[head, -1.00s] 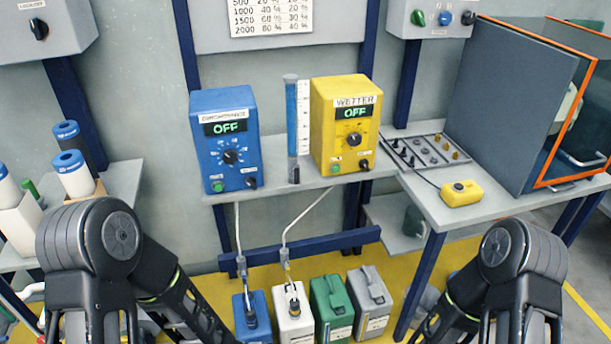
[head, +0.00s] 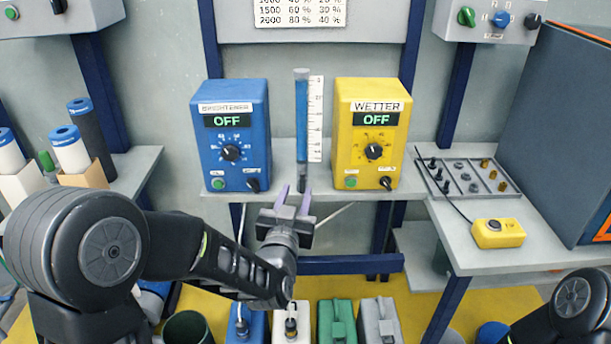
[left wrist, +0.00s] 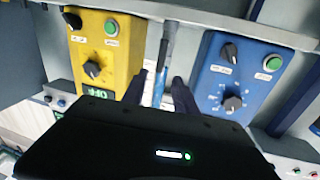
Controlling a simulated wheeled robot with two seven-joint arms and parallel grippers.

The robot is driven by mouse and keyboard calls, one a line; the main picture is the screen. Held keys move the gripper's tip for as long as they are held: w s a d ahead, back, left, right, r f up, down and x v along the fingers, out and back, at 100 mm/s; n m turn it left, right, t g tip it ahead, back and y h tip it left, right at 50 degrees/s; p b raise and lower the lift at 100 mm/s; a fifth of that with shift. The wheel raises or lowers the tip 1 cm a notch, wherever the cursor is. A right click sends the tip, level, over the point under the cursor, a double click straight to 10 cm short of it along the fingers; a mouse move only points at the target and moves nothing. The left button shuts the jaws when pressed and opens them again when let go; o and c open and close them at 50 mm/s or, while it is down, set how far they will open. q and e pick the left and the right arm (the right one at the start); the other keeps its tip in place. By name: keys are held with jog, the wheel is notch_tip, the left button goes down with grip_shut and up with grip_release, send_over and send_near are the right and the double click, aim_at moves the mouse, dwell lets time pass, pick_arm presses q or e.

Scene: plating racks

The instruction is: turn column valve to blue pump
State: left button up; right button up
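The blue pump (head: 232,140), labelled brightener, stands on the shelf and its display reads OFF. The yellow pump (head: 366,140), labelled wetter, also reads OFF. The clear column (head: 302,110) with blue liquid stands upright between them beside a white scale. The dark column valve (head: 302,172) is at its foot; its handle direction is too small to tell. My left gripper (head: 293,202) is open and empty, just in front of and below the valve. In the left wrist view its fingers (left wrist: 160,90) stand on either side of the column (left wrist: 166,45), with the picture upside down. My right gripper is out of view.
A yellow button box (head: 498,233) and a tray of small parts (head: 468,176) lie on the right table. Blue, white, green and grey canisters (head: 337,322) stand below the shelf. Blue-capped rolls (head: 70,148) stand at left.

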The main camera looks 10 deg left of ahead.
aim_at(301, 177)
pick_arm(q)
jog(key=w, duration=0.7)
jog(key=shift+w+a, duration=0.25)
jog(key=shift+w, duration=0.15)
jog(key=shift+c, duration=0.4)
grip_shut()
